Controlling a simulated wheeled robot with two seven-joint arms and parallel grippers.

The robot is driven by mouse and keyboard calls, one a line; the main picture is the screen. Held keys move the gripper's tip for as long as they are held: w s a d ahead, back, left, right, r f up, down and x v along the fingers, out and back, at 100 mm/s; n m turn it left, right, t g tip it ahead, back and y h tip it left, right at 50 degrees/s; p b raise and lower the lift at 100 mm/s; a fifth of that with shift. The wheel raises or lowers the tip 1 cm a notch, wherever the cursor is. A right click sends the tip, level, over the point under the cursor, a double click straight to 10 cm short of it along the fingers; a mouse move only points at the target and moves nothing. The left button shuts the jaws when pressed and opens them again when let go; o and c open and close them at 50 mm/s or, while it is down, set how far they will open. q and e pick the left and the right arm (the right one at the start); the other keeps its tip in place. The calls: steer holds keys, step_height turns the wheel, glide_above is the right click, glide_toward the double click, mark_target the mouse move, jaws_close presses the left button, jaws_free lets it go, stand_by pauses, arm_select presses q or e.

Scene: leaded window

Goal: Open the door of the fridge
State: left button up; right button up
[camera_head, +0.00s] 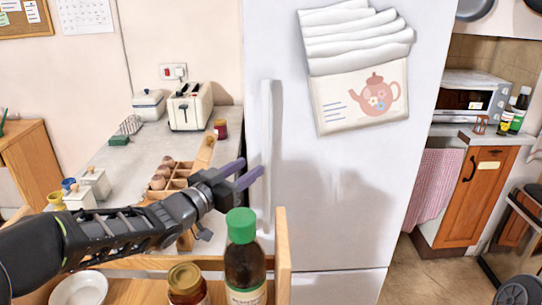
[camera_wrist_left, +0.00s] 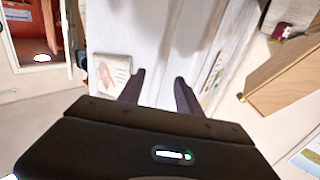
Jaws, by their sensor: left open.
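The white fridge (camera_head: 345,190) stands in the middle of the head view, its door shut. A long vertical white handle (camera_head: 267,120) runs along the door's left edge. My left gripper (camera_head: 253,168) reaches in from the left at the handle's lower half. Its purple-grey fingers are open, with the tips close beside the handle; I cannot tell whether they touch it. In the left wrist view, the open fingers (camera_wrist_left: 159,80) point at the white fridge front (camera_wrist_left: 165,60), with nothing clearly between them. My right gripper is out of view.
A green-capped bottle (camera_head: 243,260) and a jar (camera_head: 187,284) stand on a wooden shelf unit below my left gripper. A counter (camera_head: 150,152) with toaster (camera_head: 190,107) and egg box lies left. A teapot-print pouch (camera_head: 360,95) hangs on the door. Floor shows at right.

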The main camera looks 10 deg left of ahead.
mark_target(263, 158)
arm_select(q)
steer(key=shift+p+x, duration=0.4)
steer(key=shift+x, duration=3.6)
jaws_close()
